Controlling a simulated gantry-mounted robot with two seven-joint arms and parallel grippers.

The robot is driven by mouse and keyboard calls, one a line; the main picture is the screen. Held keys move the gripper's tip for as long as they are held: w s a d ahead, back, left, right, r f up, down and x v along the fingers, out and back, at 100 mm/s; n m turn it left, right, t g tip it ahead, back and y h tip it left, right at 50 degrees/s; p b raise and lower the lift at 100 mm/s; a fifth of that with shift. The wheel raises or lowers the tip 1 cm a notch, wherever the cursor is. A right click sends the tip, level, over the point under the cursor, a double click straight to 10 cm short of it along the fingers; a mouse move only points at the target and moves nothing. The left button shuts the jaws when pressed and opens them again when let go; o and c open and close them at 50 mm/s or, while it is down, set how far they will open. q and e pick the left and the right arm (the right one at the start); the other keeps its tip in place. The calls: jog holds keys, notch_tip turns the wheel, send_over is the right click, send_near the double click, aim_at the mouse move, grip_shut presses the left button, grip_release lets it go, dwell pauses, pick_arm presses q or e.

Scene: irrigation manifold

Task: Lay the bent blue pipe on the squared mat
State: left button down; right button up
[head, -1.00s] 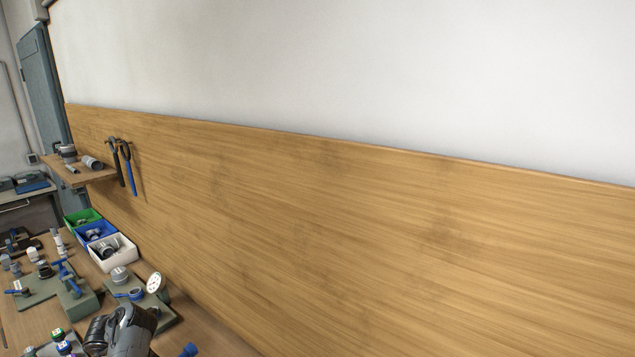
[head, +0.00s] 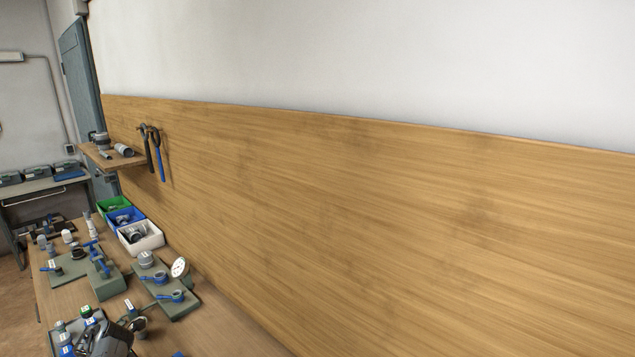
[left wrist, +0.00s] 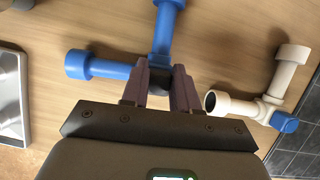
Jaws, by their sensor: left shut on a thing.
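The bent blue pipe (left wrist: 163,45) is in the left wrist view, with one end pointing left and the other toward the top edge. My left gripper (left wrist: 172,77) is shut on it near its bend, where a dark part shows between the fingers. In the head view my left gripper (head: 112,343) is at the bottom left, and its fingers are hard to make out. A dark mat with square lines (left wrist: 298,143) is at the lower right of the left wrist view, partly cut off. My right gripper is not in view.
A white branched pipe (left wrist: 250,106) with a blue end lies between gripper and mat. A grey tray (left wrist: 12,95) is at the left. In the head view, green-grey valve boards (head: 178,303), a white bin (head: 150,240) and several small fittings crowd the bench.

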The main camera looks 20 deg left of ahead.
pick_arm(q)
jog(key=p+v, duration=0.4)
jog(key=v, duration=0.7)
jog(key=s+d+f+g+p, duration=0.1)
jog(key=s+f+g+p, duration=0.1)
jog(key=s+f, duration=0.5)
jog(key=shift+s+g, duration=0.3)
jog(key=shift+s, duration=0.3)
jog(key=shift+d+f, duration=0.1)
